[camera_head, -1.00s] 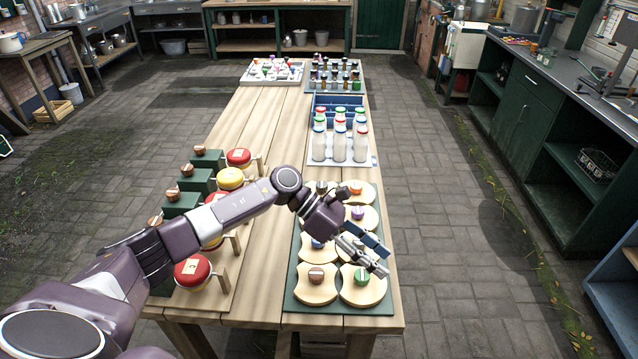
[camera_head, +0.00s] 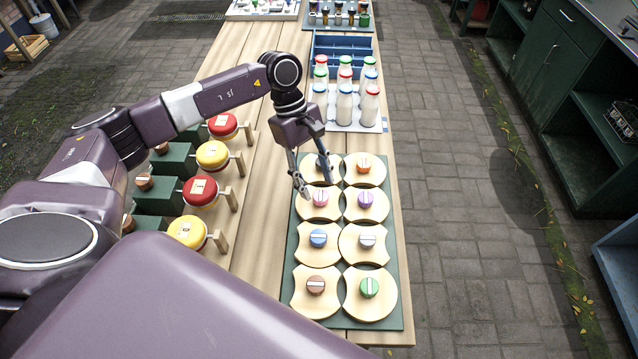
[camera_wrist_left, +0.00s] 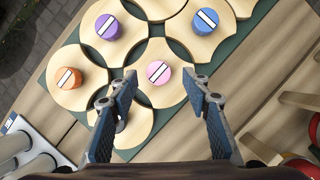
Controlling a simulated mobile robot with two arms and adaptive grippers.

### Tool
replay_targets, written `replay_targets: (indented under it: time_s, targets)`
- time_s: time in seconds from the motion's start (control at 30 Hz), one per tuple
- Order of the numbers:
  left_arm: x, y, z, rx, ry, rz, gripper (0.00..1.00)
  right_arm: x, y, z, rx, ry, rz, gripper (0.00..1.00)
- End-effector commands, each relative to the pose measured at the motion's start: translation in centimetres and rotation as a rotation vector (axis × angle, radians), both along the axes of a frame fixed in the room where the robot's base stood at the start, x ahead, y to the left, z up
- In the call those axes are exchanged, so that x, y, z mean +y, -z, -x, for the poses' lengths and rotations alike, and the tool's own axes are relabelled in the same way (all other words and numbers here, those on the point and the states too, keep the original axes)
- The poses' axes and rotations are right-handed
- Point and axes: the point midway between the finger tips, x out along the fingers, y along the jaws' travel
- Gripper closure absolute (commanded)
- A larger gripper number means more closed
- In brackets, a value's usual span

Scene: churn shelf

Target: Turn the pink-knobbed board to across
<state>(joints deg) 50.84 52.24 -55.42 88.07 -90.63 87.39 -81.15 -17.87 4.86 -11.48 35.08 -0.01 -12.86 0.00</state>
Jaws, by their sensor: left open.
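The pink-knobbed board is pale wood, second from the back in the left column of the green base (camera_head: 397,310). Its pink knob (camera_head: 320,198) has a white bar, which lies diagonally in the wrist view (camera_wrist_left: 158,72). My left gripper (camera_head: 317,188) points down over this board, open and empty. In the wrist view, the pink knob shows centred between the spread fingertips (camera_wrist_left: 159,80). I cannot tell how far the tips are above it. One finger partly hides the dark-knobbed board behind. My right gripper is not in view.
Neighbouring boards sit close, with blue (camera_head: 318,238), purple (camera_head: 366,199) and orange (camera_head: 364,163) knobs. White bottles (camera_head: 344,105) with coloured caps stand behind. Red and yellow round-topped items (camera_head: 201,191) stand on the left. Bare tabletop (camera_head: 262,230) lies between.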

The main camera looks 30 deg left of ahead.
Motion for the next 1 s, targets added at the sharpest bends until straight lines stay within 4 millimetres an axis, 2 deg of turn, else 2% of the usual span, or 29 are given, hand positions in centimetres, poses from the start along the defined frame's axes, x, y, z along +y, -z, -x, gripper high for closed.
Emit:
replay_targets:
  time_s: [0.03, 0.23, 0.4, 0.57, 0.93, 1.0]
  targets:
    - [-0.3, 0.5, 0.2, 0.003, 0.001, 0.001, 0.56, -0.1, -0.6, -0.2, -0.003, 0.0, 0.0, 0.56]
    - [-1.1, 2.6, 0.4, 0.002, -0.001, 0.001, 0.56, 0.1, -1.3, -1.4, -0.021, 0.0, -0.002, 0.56]
    - [-1.3, 3.1, 0.4, -0.001, -0.002, 0.001, 0.56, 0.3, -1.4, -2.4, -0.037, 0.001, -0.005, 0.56]
    - [-1.3, 3.1, 0.4, -0.001, -0.002, 0.001, 0.56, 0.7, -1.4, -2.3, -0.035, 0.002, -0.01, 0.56]
    - [-1.2, 3.1, 0.4, -0.001, -0.003, 0.001, 0.97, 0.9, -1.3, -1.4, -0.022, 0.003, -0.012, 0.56]
    - [-1.2, 3.1, 0.4, -0.002, -0.003, 0.002, 0.98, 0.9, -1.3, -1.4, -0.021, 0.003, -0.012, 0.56]
